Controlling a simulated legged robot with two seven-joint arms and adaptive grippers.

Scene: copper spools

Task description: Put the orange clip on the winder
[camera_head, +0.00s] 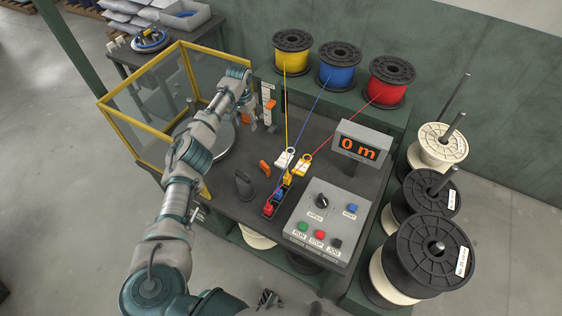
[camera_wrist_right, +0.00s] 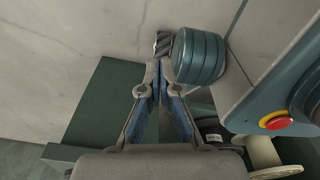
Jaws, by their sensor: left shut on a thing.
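My left gripper (camera_head: 249,120) reaches over the bench beside the winder and is shut on a small orange thing, apparently the orange clip (camera_head: 246,118), mostly hidden by the fingers. The winder (camera_head: 190,148) is a round grey disc inside a yellow-framed clear guard, partly covered by my left arm; the gripper is at its right side. Another orange piece (camera_head: 265,167) lies on the bench in front, and more orange pieces (camera_head: 271,104) are at an upright rack.
Yellow, blue and red spools (camera_head: 340,62) stand at the back, with wires running to a guide (camera_head: 285,160). A control box (camera_head: 327,220) and a display reading 0 m (camera_head: 361,147) are on the right. The yellow guard frame (camera_head: 145,131) stands close to my left arm. A dark handle-like piece (camera_head: 244,186) is on the bench.

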